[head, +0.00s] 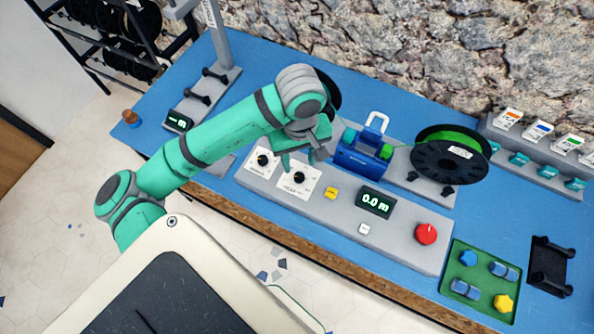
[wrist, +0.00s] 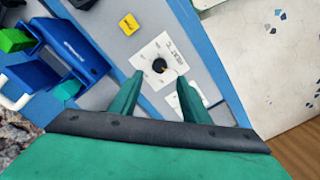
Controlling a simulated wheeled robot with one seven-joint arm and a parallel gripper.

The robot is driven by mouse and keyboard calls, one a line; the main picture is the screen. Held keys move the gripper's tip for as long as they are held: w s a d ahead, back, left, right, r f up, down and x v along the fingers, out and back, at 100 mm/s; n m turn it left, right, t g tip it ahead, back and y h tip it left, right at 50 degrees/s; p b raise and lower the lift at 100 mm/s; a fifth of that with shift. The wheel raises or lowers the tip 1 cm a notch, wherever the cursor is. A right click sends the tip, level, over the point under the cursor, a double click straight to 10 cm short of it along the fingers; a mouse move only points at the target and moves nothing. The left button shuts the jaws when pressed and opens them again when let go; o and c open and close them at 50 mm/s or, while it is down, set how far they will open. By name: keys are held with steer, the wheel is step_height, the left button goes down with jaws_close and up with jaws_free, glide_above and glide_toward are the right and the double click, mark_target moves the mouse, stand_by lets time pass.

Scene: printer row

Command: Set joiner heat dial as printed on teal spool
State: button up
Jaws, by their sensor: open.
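The heat dial (head: 298,178) is a black knob on a white printed plate on the grey control panel (head: 340,215). In the wrist view the same dial (wrist: 159,66) sits just beyond and between my fingertips. My gripper (head: 301,160) is open and empty above it; in the wrist view the gripper (wrist: 160,79) has a finger on each side of the knob's line. Contact cannot be told. A black spool with green filament (head: 450,155) stands at right; its white label is too small to read. Another dark spool (head: 331,92) is mostly hidden behind my arm.
A second dial (head: 262,160) lies close left of the heat dial. The blue joiner (head: 362,150) stands behind the panel. A yellow button (head: 331,193), a display reading 0.0 m (head: 375,202), a red knob (head: 426,234) and a green tray (head: 458,289) lie to the right.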

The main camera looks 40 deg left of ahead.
mark_target(299, 176)
step_height(299, 176, down, 8)
steer(key=shift+r, duration=0.2)
steer(key=c, duration=1)
